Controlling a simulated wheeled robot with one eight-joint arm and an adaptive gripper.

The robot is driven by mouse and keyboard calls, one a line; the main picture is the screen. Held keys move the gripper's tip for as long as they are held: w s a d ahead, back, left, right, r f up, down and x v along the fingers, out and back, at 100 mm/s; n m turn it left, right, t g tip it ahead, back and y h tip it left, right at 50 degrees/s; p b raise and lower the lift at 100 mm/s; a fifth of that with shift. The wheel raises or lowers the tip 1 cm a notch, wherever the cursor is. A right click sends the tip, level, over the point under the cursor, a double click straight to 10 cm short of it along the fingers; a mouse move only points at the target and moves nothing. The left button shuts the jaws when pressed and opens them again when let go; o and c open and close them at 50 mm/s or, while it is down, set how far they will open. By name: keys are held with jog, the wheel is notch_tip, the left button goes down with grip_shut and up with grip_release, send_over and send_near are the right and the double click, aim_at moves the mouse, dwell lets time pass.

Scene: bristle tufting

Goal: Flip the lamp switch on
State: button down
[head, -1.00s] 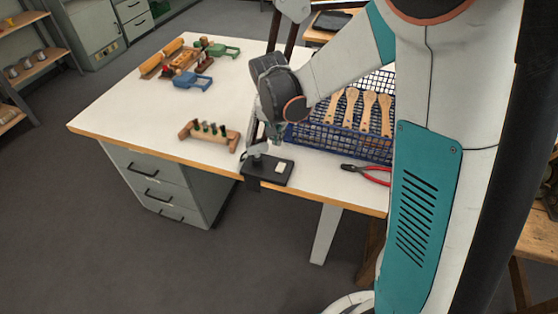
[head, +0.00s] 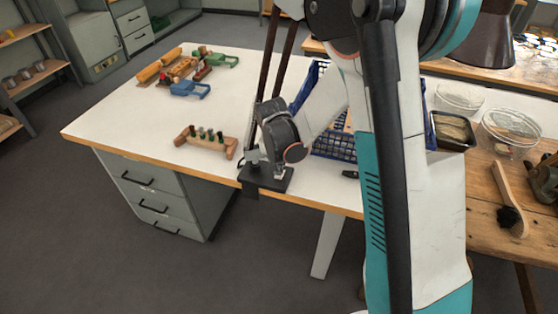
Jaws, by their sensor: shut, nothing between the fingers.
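The lamp's black base (head: 254,181) is at the front edge of the white table, with a clamp over the edge. Its dark arms (head: 284,60) rise from the base and leave the top of the picture. A dark shade (head: 486,40) at the upper right may belong to it; no glow shows. My gripper (head: 279,170) points down, shut and empty, over the right part of the base, where the pale switch showed earlier. The switch is now mostly hidden by the fingers. I cannot tell whether they touch it or which way it is tipped.
A wooden block with green-topped pegs (head: 207,140) stands left of the base. A blue basket (head: 336,142) is behind my arm at right. Blue (head: 190,89) and green (head: 225,60) clamps lie farther back. The table's left middle is clear.

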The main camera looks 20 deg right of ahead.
jog(key=shift+f, duration=0.3)
jog(key=shift+f, duration=0.1)
jog(key=shift+s+a+f+b, duration=0.25)
jog(key=shift+f+b, duration=0.2)
jog(key=shift+b, duration=0.15)
jog(key=shift+r, duration=0.1)
jog(key=shift+d, duration=0.1)
jog(key=shift+w, duration=0.1)
jog(key=shift+w+d+r, duration=0.1)
jog(key=shift+w+d, duration=0.35)
jog(key=shift+w, duration=0.1)
